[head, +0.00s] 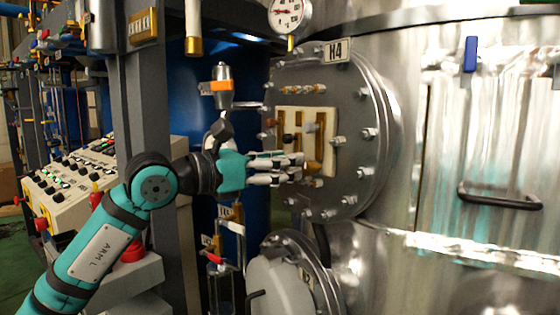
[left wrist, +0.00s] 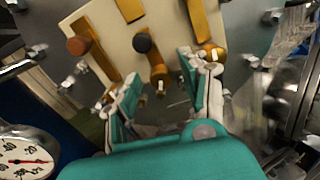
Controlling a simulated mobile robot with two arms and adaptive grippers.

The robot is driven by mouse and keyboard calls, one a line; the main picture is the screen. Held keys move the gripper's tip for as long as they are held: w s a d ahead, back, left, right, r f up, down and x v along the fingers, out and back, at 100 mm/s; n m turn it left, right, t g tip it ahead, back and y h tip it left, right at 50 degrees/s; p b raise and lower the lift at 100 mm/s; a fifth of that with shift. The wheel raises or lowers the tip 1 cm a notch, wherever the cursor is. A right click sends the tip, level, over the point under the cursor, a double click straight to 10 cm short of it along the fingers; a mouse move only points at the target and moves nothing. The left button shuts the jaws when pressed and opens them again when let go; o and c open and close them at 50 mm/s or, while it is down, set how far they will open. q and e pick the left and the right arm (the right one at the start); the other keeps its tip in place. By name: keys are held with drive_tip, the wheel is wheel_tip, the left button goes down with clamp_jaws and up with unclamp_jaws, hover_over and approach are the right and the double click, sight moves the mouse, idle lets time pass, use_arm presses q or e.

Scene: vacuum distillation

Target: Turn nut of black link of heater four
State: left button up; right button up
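Heater four's round steel flange (head: 345,160), with a label plate (head: 337,51) on top, carries a cream plate (head: 331,120) with several brass links. The black-capped link (head: 287,139) is on this plate, left of centre. In the left wrist view its black cap (left wrist: 143,42) sits above a brass stem with a small metal nut (left wrist: 160,86) at its lower end. My left gripper (head: 304,168) is in front of the plate's lower part. In the left wrist view its fingers (left wrist: 163,78) are apart, with the nut between the tips; contact cannot be told. My right gripper is out of view.
A red-brown-capped link (left wrist: 77,45) and another brass fitting (left wrist: 208,53) flank the black one closely. Bolts ring the flange. A pressure gauge (head: 290,14) is above, a second flange (head: 290,285) below, and a control panel (head: 88,178) at left.

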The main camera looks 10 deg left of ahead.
use_arm(q)
clamp_jaws()
drive_tip(key=m+b, duration=0.2)
drive_tip(key=m, duration=0.8)
drive_tip(key=m+b, duration=0.2)
drive_tip(key=m, duration=0.8)
drive_tip(key=m+b, duration=0.3)
drive_tip(key=m, duration=0.7)
drive_tip(key=shift+f, duration=0.3)
drive_tip(key=shift+m, duration=0.3)
idle(0.3)
